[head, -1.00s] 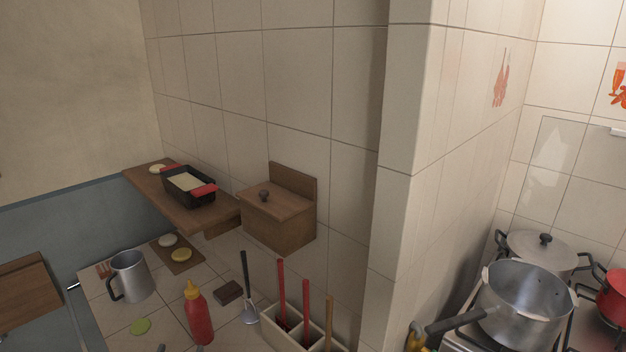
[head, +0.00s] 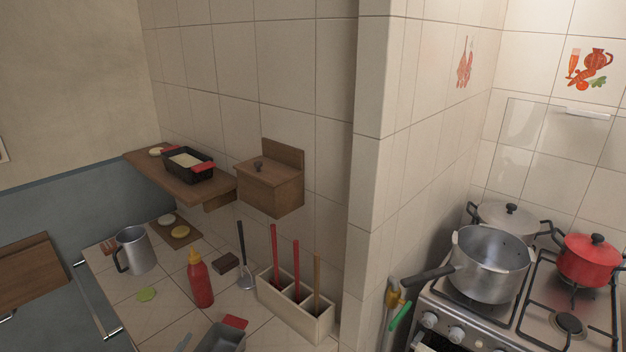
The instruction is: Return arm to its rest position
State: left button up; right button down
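Neither of my grippers nor any part of my arms shows in the head view. The tiled counter (head: 165,296) runs along the wall at the lower left. On it stand a metal mug (head: 136,250), a red squeeze bottle (head: 200,280) and a cream utensil holder (head: 313,325) with red and wooden handles.
A wooden shelf (head: 213,192) holds a black baking dish (head: 187,167). A wooden box (head: 270,188) hangs beside it. A wall corner (head: 372,160) juts out before the stove (head: 455,318), which bears a steel pot (head: 490,265) and red pot (head: 588,260). A grey tray (head: 222,340) lies at the front.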

pick_arm(q)
jog(key=s+d+f+m+g+h, duration=0.35)
jog(key=s+d+m+g, duration=0.65)
jog(key=m, duration=1)
jog(key=s+a+f+m+g+y, duration=0.2)
jog(key=s+a+m+y, duration=0.2)
jog(key=s, duration=0.4)
jog(key=s+a+f+m+g+y, duration=0.2)
jog(key=s+a+m+y, duration=0.25)
jog(key=s, duration=0.35)
notch_tip(320, 180, down, 32)
jog(key=g, duration=0.2)
jog(key=s+a+f, duration=0.2)
jog(key=s+f, duration=0.7)
jog(key=s+a+f, duration=0.1)
jog(key=s+f, duration=0.8)
jog(key=s, duration=0.1)
jog(key=shift+s+a+f+m+g, duration=0.15)
jog(key=shift+s+a+m+g, duration=0.2)
jog(key=shift+m+g, duration=0.1)
pick_arm(e)
jog(key=shift+s, duration=0.8)
pick_arm(q)
jog(key=shift+w, duration=0.1)
